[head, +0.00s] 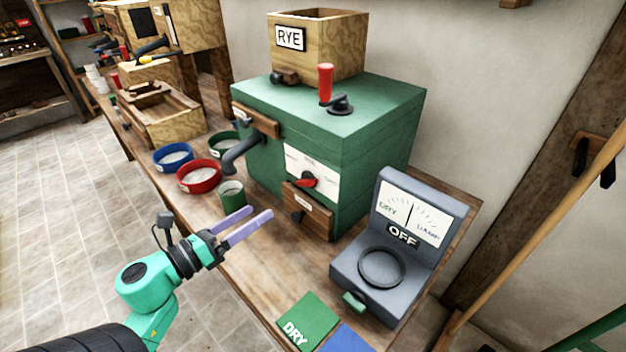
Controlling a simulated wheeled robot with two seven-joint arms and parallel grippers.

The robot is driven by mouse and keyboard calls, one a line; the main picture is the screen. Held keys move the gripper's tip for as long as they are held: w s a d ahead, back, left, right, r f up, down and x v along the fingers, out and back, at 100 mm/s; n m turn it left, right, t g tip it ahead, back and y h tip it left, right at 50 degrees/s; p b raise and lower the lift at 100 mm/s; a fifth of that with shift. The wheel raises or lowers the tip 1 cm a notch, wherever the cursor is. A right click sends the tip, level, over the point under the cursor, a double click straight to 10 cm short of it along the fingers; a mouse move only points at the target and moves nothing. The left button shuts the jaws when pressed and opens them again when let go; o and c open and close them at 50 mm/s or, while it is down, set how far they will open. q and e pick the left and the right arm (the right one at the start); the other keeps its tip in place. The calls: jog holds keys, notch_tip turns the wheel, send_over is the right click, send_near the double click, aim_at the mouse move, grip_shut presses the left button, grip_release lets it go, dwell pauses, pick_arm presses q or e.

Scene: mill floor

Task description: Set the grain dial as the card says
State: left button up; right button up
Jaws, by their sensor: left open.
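The green mill (350,120) stands on the wooden bench. On its front is a white dial plate (325,178) with small lettering I cannot read. A red pointer knob (306,180) sits low on the plate; I cannot tell which mark it points to. A card reading RYE (289,39) is on the wooden hopper (335,50) on top of the mill. My left gripper (261,213), with pale purple fingers, is open and empty. It is in front of the mill, lower left of the dial and apart from it. My right gripper is not in view.
A grey meter (385,270) reading OFF stands to the right, with green DRY (310,318) and blue (348,337) mats before it. Blue (174,157) and red (199,178) bowls and a green cup (232,195) are at left. A wooden drawer (308,210) is under the dial.

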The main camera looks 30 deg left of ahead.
pick_arm(q)
jog(key=p, duration=0.2)
send_near(301, 182)
jog(key=w, duration=0.1)
jog(key=p+x, duration=0.1)
jog(key=x, duration=0.6)
jog(key=shift+d+p, duration=0.2)
jog(key=shift+p, duration=0.15)
jog(key=shift+w+d, duration=0.1)
jog(key=shift+w, duration=0.05)
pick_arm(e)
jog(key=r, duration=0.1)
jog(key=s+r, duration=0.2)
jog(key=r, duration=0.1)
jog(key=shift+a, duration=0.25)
pick_arm(q)
jog(key=c, duration=1.4)
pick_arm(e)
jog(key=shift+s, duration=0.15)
